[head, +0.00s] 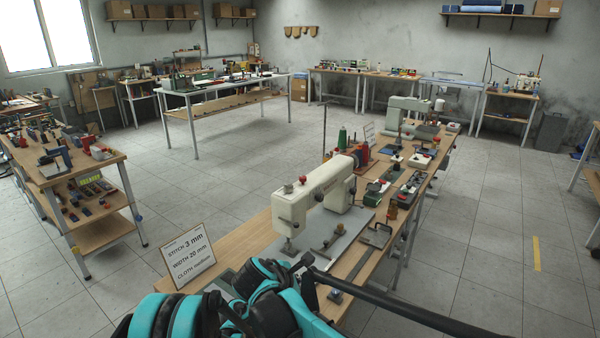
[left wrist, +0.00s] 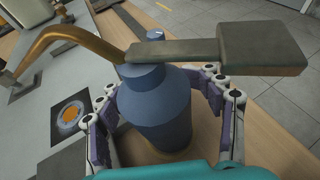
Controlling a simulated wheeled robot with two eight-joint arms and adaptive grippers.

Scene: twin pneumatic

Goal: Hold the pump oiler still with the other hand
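The pump oiler (left wrist: 155,108) stands upright in the left wrist view, with a blue body, a bent brass spout (left wrist: 75,38) to the left and a wide dark lever (left wrist: 260,45) to the right. My left gripper (left wrist: 152,90) has its jointed fingers on both sides of the body, bent inward behind it. They look closed around it, though a narrow gap shows low on the right. The far fingertips are partly hidden by the body. In the head view my teal and black arm covers this spot, so I cannot make out the oiler there. My right gripper is not in view.
A white sewing machine (head: 318,196) stands on a grey plate (head: 325,248) on the long wooden bench. A stitch sign (head: 188,256) stands at the bench's left end. Clamps and small tools fill the bench farther back. The tiled floor (head: 225,170) to the left is clear.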

